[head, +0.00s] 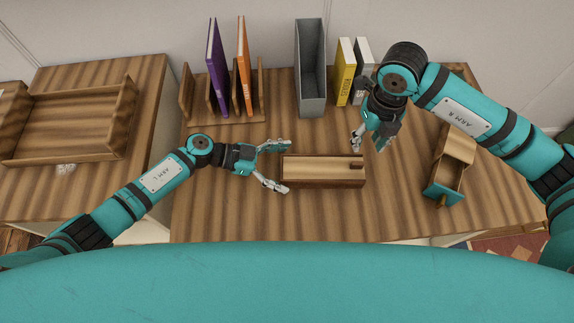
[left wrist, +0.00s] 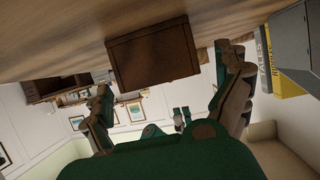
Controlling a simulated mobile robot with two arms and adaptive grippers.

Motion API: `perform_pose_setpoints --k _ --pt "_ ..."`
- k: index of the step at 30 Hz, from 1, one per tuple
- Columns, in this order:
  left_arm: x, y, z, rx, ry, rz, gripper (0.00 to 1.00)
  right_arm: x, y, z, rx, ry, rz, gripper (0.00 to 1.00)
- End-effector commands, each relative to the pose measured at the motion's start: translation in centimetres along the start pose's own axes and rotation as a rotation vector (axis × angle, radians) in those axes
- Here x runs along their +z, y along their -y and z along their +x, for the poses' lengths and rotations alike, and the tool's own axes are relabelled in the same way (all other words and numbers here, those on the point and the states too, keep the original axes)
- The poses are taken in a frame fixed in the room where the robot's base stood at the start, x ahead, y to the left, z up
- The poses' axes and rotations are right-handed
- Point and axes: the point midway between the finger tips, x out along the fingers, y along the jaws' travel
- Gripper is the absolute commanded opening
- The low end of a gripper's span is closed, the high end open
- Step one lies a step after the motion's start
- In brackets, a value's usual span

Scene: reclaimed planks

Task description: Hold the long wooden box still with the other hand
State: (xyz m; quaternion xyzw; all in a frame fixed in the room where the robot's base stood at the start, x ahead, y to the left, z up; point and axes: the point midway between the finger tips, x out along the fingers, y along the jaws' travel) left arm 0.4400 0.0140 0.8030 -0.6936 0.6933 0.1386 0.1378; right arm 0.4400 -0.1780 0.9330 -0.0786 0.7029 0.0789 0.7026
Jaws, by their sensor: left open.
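The long wooden box (head: 318,172) lies lengthwise on the table, with a pale top, darker sides and a small dark block near its right end. My left gripper (head: 283,166) is open at the box's left end, one finger toward the far side and one toward the near side. In the left wrist view the box's dark end face (left wrist: 150,58) shows between the spread fingers of that gripper (left wrist: 165,70). I cannot tell whether either finger touches it. My right gripper (head: 368,145) is open and empty, above and behind the box's right end.
A wooden rack (head: 262,85) holds a purple book (head: 216,70) and an orange book (head: 244,70). A grey holder (head: 311,75) and a yellow book (head: 344,75) stand behind. A small wooden and teal box (head: 449,168) is at right. A wooden tray (head: 75,125) sits left. The table's front is clear.

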Motion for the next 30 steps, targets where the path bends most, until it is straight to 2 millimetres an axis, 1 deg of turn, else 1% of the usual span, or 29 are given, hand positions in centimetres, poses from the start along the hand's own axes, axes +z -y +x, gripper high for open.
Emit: perform_pose_setpoints --k 1,5,14,27,28,30 --pt "-0.04 0.02 0.51 0.000 -0.001 -0.001 1.00 0.00 0.00 0.00 0.000 0.000 0.000 0.38" --pt "-0.01 0.02 1.20 -0.001 0.000 0.000 1.00 0.00 0.00 -0.01 0.000 0.000 0.000 0.38" --pt "0.00 0.01 1.36 0.000 0.001 0.001 1.00 0.00 -0.01 0.00 0.000 0.000 0.000 0.38" --pt "0.00 0.01 1.33 0.000 0.001 0.001 0.42 0.00 -0.01 0.00 0.000 0.000 0.000 0.38" --pt "0.00 0.01 1.33 0.000 0.001 0.001 0.39 0.00 -0.01 0.00 0.000 0.000 0.000 0.38" --pt "0.00 0.01 1.33 0.000 0.001 0.001 0.37 0.00 -0.01 0.00 0.000 0.000 0.000 0.38"
